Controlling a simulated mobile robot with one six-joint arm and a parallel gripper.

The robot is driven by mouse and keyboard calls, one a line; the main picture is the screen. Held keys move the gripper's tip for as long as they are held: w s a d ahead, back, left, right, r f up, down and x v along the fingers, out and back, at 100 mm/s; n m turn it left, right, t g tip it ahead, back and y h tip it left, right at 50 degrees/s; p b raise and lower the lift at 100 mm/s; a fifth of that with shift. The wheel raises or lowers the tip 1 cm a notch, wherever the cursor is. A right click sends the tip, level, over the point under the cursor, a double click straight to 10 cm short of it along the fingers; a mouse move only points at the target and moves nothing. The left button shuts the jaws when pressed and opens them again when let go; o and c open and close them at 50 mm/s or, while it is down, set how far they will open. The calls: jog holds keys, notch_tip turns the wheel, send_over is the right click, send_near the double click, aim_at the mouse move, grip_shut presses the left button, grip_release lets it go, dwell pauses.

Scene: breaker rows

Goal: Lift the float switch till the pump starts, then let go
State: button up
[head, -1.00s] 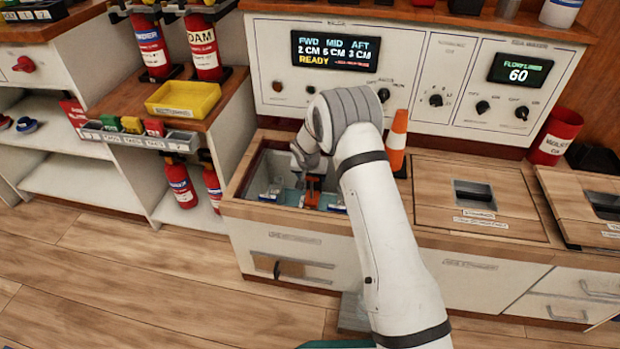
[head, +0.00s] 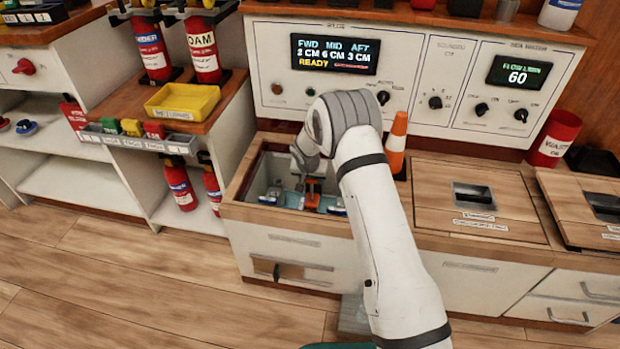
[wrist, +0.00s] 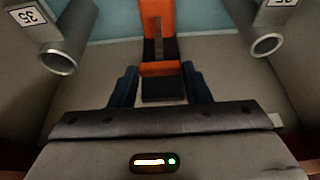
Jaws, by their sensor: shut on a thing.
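The float switch (wrist: 158,30) is an orange piece with a dark strip along it, inside the open bilge well (head: 238,178). Its orange part also shows in the head view (head: 313,186), beside other fittings low in the well. My gripper (wrist: 161,84) reaches down into the well and is shut on the near orange and black end of the switch, one dark finger on each side. In the head view my own arm hides part of the well. The display (head: 334,54) above reads FWD, MID, AFT with about 2, 6 and 3 CM, and READY in yellow.
Two pipe ends (wrist: 58,59) flank the switch in the wrist view, the left one by a 35 label. An orange and white cone (head: 396,145) stands right of the well. A closed wooden hatch (head: 480,176) lies further right.

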jog(key=shift+r+p, duration=0.75)
jog(key=shift+r, duration=1.2)
jog(key=shift+c, duration=0.2)
jog(key=shift+f, duration=0.1)
jog(key=o, duration=1.4)
jog(key=p+v, duration=0.2)
jog(key=v, duration=0.5)
jog(key=shift+r+p, duration=0.3)
jog(key=shift+r, duration=0.1)
jog(key=shift+s, duration=0.1)
